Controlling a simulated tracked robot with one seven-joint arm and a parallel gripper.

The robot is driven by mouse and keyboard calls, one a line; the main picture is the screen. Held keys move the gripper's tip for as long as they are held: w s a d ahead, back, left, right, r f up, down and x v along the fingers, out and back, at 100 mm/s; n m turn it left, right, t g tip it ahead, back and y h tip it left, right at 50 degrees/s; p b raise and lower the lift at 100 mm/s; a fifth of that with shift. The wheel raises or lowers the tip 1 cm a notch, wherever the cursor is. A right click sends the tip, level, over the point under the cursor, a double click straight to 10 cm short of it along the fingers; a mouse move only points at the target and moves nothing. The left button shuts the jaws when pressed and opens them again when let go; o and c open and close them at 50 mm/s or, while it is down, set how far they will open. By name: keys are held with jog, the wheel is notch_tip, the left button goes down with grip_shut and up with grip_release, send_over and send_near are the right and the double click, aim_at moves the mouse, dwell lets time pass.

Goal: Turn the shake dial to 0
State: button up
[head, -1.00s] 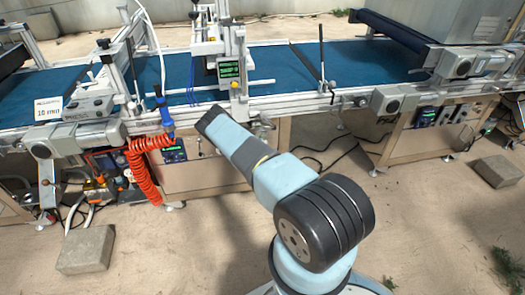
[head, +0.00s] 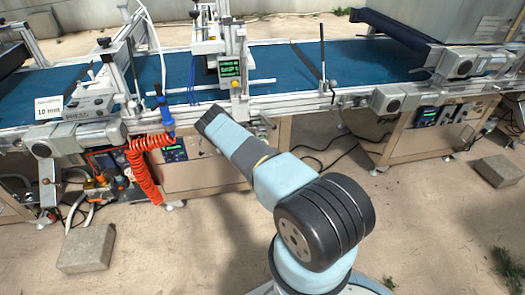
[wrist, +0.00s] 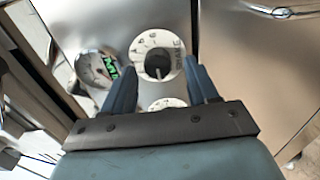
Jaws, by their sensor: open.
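In the wrist view a round white dial (wrist: 146,48) with a black knob in its middle and dark marks around it sits on a metal panel. A light line on the knob seems to point down in the picture. My gripper (wrist: 159,64) is open, with one blue-grey finger on each side of the knob. I cannot tell whether the fingers touch it. A second white dial (wrist: 167,103) shows partly below, between the fingers.
A round gauge (wrist: 96,68) with green lettering is left of the dial. In the head view the seeder's blue belt (head: 285,68) runs across the back. A coiled orange hose (head: 142,168) hangs left of my arm. A concrete block (head: 86,249) lies front left.

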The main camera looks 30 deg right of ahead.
jog(key=v, duration=1.3)
